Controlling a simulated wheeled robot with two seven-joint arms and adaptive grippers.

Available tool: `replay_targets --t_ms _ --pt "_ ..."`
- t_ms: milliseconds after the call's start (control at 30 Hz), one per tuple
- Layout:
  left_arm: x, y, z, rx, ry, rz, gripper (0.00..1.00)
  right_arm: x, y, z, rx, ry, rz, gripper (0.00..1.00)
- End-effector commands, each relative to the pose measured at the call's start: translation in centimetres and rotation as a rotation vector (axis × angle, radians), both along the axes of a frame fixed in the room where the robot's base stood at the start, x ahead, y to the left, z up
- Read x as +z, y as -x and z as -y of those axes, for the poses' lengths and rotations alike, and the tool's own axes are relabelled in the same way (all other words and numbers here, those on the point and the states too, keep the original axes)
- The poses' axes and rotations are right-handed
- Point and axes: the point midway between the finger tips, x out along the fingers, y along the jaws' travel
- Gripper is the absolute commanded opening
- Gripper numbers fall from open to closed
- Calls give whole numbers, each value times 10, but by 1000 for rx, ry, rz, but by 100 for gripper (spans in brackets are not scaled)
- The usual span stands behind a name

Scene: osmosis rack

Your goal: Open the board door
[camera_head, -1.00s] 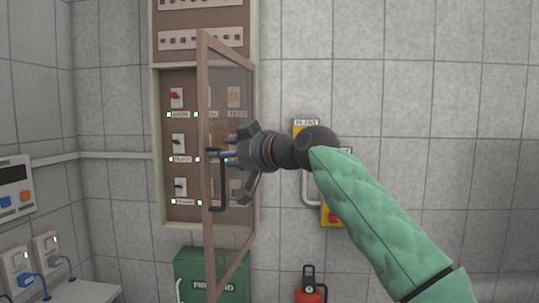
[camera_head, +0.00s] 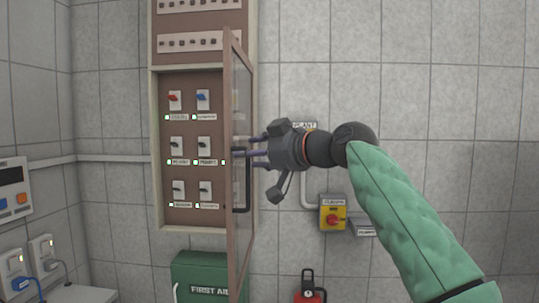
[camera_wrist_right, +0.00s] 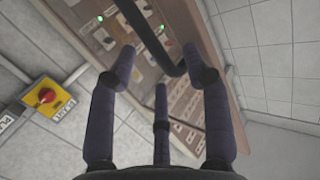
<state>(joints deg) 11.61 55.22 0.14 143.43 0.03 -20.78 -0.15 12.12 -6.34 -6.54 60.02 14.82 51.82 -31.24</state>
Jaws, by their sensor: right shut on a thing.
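The board door (camera_head: 233,264), a brown frame with a clear pane, stands swung out from the brown board (camera_head: 188,225) and is seen almost edge-on in the head view. Its black bar handle (camera_head: 247,195) is on the door's right side in that view. My right gripper (camera_head: 248,153) is shut on the handle from the right. In the right wrist view, the handle (camera_wrist_right: 150,36) runs by the fingertips of my right gripper (camera_wrist_right: 160,76). The exact contact is hard to see. My left gripper is not in view.
Switches (camera_head: 203,143) and green lights show in the open board. A green first aid box (camera_head: 208,276) is below it. A yellow box with a red knob (camera_head: 333,218) is on the wall at right, above a red extinguisher (camera_head: 309,296). Tiled wall is clear further right.

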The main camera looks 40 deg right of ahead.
Motion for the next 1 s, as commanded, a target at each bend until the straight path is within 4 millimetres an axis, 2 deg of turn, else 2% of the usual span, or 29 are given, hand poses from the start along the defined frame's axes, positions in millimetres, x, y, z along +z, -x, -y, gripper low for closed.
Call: replay_targets --t_ms 33,500,1000 --pt "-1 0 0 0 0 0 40 11 9 5 -13 -1 30 43" --pt "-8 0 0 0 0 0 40 10 29 21 -11 1 27 43" --pt "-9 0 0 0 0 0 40 4 26 22 -4 0 11 43"
